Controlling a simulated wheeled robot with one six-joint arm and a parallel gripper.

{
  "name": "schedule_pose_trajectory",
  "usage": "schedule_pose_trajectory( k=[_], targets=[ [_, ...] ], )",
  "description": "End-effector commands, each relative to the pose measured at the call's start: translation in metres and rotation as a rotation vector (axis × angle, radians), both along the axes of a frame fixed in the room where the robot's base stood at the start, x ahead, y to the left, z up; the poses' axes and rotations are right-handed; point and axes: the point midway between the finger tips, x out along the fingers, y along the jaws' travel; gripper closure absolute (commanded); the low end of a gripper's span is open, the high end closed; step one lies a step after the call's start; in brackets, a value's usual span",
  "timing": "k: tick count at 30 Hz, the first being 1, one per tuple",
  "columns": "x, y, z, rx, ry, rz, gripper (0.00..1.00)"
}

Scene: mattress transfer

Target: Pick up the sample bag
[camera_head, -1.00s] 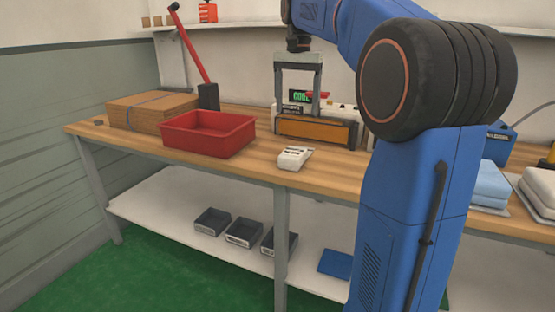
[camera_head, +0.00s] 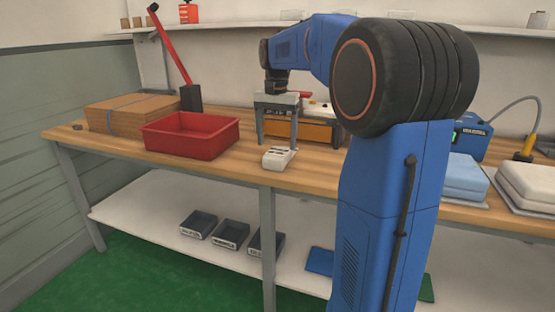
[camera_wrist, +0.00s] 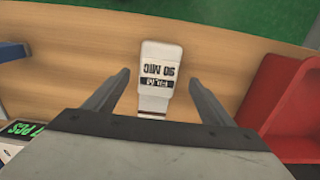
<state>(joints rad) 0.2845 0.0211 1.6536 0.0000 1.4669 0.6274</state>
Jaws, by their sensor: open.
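The sample bag appears to be the small white item (camera_head: 278,158) lying flat on the wooden bench near its front edge. In the wrist view the white bag (camera_wrist: 157,88) carries dark print reading "FILM" and "90 MIC". My gripper (camera_head: 277,140) points down just above and slightly behind it. In the wrist view my gripper (camera_wrist: 157,78) is open, with one grey finger on each side of the bag. I see clear gaps between fingers and bag. The bag's near end is partly hidden by the gripper body.
A red tray (camera_head: 192,135) stands left of the bag and shows close on the right in the wrist view (camera_wrist: 290,110). An orange-fronted machine (camera_head: 305,131) is behind my gripper. Cardboard (camera_head: 125,116) lies far left. Folded pads (camera_head: 455,177) lie right. Bare wood surrounds the bag.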

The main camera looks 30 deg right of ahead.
Motion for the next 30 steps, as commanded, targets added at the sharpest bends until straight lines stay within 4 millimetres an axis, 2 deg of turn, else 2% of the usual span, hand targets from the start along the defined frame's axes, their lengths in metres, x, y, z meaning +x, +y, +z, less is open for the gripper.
schedule_pose_trajectory(
  k=[5,15,24,26,30],
  targets=[
    [0.0,-0.001,-0.01,0.0,0.001,0.0,0.23],
    [0.0,-0.004,-0.051,0.001,0.002,0.0,0.23],
    [0.0,-0.004,-0.055,0.0,0.0,0.0,0.23],
    [0.0,-0.004,-0.055,0.0,0.0,0.0,0.35],
    [0.0,-0.004,-0.055,0.0,0.0,0.0,0.69]
  ],
)
